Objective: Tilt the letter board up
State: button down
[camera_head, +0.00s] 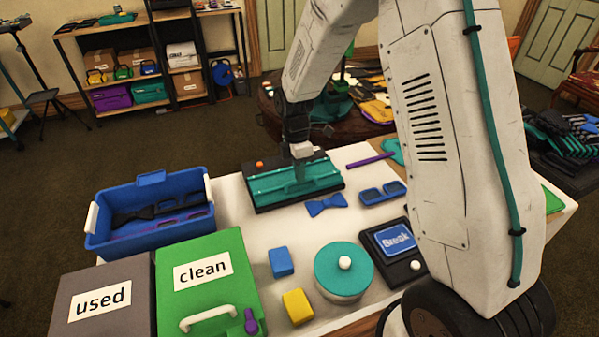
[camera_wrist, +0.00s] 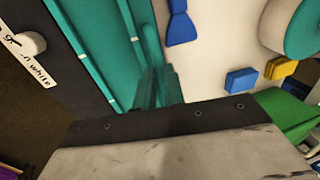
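The letter board appears to be the teal ridged panel (camera_head: 270,187) in a dark frame on the white table. It looks low and nearly flat. It fills the left of the wrist view (camera_wrist: 82,35), with pale marks along its ridges. My gripper (camera_head: 300,178) points down over the panel's middle in the head view. In the wrist view its teal fingers (camera_wrist: 158,85) are close together near the panel's right edge. Their matching colour hides whether they touch or hold the panel.
A blue bow tie (camera_head: 326,205) and blue glasses (camera_head: 382,194) lie right of the panel. A blue crate (camera_head: 150,230) stands left. A round teal-lidded pot (camera_head: 343,272), a "Break" sign (camera_head: 395,240) and a green "clean" box (camera_head: 205,285) are nearer.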

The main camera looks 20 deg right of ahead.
aim_at(294, 176)
jog(key=shift+w+r, duration=0.1)
jog(key=shift+w, duration=0.05)
jog(key=shift+w+r+g, duration=0.85)
jog(key=shift+w+g, duration=0.2)
jog(key=shift+g, duration=0.45)
jog(key=shift+w+r, duration=0.75)
jog(key=shift+w, duration=0.4)
jog(key=c, duration=1.5)
grip_release()
jog(key=shift+w+f, duration=0.15)
